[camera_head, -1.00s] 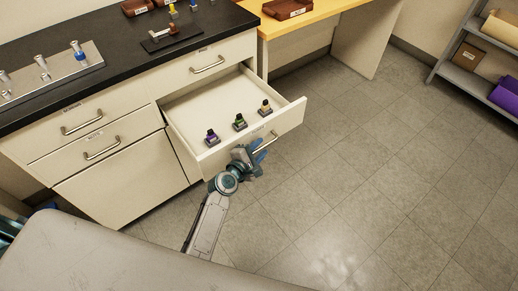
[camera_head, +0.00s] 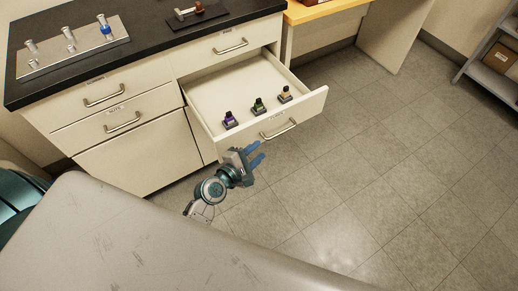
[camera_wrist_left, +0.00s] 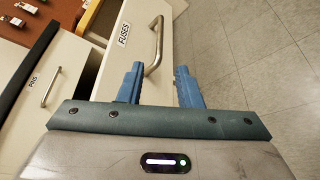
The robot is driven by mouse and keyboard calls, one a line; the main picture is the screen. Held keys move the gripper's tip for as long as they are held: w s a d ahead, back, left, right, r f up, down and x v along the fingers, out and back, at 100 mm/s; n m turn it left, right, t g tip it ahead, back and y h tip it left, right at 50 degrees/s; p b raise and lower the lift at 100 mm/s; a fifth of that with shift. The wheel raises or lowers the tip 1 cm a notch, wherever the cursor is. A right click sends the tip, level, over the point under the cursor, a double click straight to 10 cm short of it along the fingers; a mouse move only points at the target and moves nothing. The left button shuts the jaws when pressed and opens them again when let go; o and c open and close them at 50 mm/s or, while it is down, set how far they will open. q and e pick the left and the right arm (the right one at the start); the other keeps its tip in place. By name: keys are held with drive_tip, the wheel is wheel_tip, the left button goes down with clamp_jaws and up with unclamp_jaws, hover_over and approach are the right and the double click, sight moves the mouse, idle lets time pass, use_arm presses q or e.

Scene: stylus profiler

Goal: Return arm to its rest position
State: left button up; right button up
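My left gripper (camera_head: 257,155) is in front of the open drawer (camera_head: 310,108), a little below and left of the drawer's handle (camera_head: 279,130). Its two blue fingers are apart with nothing between them. In the left wrist view the open gripper (camera_wrist_left: 160,85) points toward the drawer handle (camera_wrist_left: 156,45), beside the label reading FUSES. The handle's lower end lies close to the left finger in that view; I cannot tell whether they touch. My right gripper does not show.
The drawer holds a purple piece (camera_head: 229,120), a green piece (camera_head: 258,105) and a tan piece (camera_head: 285,95). A black countertop (camera_head: 150,55) carries a metal plate with pegs (camera_head: 75,50). A shelf (camera_head: 492,75) stands at the far right. The tiled floor (camera_head: 400,190) is clear.

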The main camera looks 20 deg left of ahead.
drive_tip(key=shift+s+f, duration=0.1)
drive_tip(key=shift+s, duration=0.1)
